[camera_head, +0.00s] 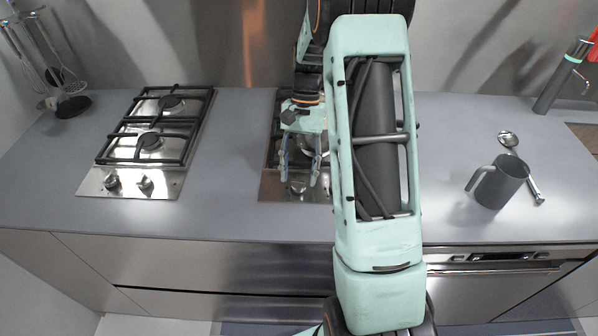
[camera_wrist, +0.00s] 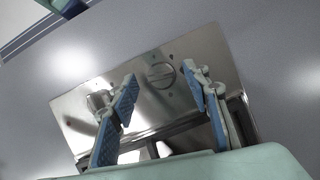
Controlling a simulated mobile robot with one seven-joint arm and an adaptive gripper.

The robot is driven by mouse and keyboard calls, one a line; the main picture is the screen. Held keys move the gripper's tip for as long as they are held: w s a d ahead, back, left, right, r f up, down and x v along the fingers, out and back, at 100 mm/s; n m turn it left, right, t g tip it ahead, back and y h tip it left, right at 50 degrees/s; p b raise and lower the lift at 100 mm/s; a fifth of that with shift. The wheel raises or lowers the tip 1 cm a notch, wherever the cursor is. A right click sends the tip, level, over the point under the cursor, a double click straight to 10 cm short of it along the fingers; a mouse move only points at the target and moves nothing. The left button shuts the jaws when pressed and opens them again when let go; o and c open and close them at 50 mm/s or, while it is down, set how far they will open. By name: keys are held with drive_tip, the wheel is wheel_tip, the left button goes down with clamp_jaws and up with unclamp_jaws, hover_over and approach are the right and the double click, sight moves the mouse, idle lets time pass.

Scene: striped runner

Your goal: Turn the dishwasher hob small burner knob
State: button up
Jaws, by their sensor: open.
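The right-hand hob (camera_head: 268,188) is set in the counter and is partly hidden behind my arm. My gripper (camera_head: 298,178) is open and empty over its steel front panel, fingers pointing toward the knobs. In the wrist view, a round knob (camera_wrist: 162,76) with a bar across it shows between the two blue-padded fingertips, with a gap on both sides. A second knob (camera_wrist: 97,100) is partly hidden behind the left finger. I see no contact with either knob. Which knob belongs to the small burner cannot be told. The dishwasher (camera_head: 490,272) is below the counter at the right.
A second hob (camera_head: 130,187) with black grates and two knobs is at the left. Utensils on a stand (camera_head: 70,105) are at the far left. The counter (camera_head: 235,140) between the hobs is clear.

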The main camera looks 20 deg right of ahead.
drive_tip(key=v, duration=1.2)
drive_tip(key=shift+a, duration=0.1)
